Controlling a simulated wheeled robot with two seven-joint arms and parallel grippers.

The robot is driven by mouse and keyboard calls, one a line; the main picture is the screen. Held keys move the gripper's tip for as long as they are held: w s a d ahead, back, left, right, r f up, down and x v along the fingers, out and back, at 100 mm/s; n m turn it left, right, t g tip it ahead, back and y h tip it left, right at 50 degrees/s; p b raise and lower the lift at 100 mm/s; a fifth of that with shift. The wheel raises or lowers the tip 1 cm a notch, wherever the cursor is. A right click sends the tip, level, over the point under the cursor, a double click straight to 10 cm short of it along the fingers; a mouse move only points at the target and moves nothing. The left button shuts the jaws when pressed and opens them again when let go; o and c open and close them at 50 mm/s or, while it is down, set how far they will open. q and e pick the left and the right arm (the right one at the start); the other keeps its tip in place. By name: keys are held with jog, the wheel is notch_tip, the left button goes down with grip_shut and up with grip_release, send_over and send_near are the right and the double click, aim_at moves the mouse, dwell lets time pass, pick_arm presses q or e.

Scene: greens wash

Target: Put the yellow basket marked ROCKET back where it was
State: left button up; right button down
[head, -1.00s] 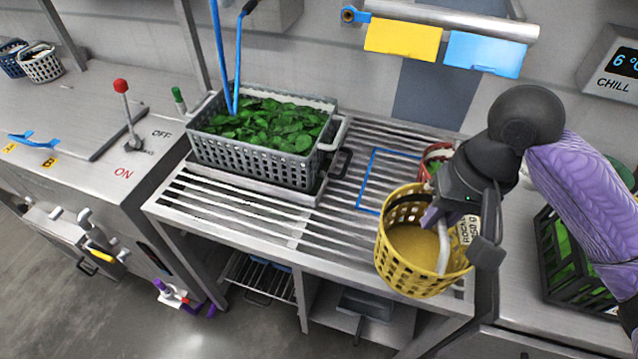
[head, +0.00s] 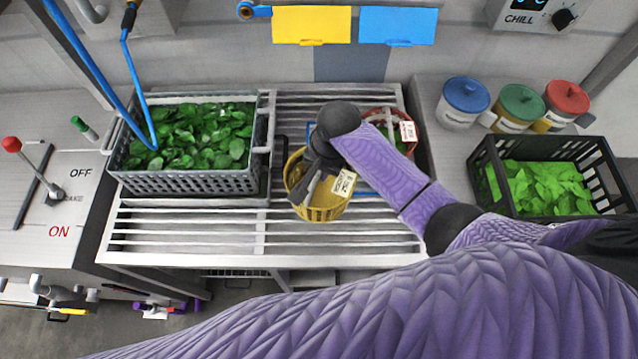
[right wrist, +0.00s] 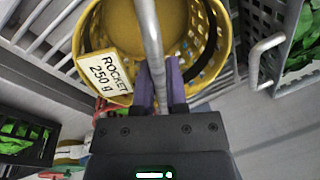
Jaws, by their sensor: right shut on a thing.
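The yellow basket (head: 322,212) is over the slatted rack, between the grey basket of leaves and a red basket. Its white label reads ROCKET 250 g in the right wrist view (right wrist: 110,73). The basket looks empty. My right gripper (head: 316,178) is shut on its handle; the purple fingers (right wrist: 160,88) clamp the pale handle bar in the right wrist view. A blue outline (head: 366,191) on the rack is mostly hidden behind the basket and my arm. I cannot tell whether the basket touches the rack. My left gripper is not in view.
The grey basket (head: 190,184) of leaves stands close on the left. The red basket (head: 377,113) is close behind on the right, partly covered by my arm. A black crate (head: 490,170) of greens and lidded jars stand further right. The rack's front slats (head: 190,235) are clear.

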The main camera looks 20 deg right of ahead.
notch_tip(320, 180, down, 4)
jog(key=shift+f+b, duration=0.15)
jog(key=shift+b, duration=0.6)
jog(key=shift+r, duration=0.2)
jog(key=c, duration=0.7)
grip_release()
jog(key=shift+f, duration=0.15)
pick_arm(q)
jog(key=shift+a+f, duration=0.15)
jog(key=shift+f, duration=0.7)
pick_arm(e)
jog(key=shift+o, duration=0.2)
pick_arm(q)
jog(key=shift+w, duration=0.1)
pick_arm(e)
jog(key=shift+r+p, duration=0.3)
jog(key=shift+r, duration=0.15)
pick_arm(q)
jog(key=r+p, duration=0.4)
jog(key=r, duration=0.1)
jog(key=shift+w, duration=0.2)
pick_arm(e)
notch_tip(320, 180, up, 11)
jog(key=s+d, duration=0.1)
jog(key=shift+s+d, duration=0.2)
jog(key=shift+d, duration=0.1)
jog(key=shift+r, duration=0.1)
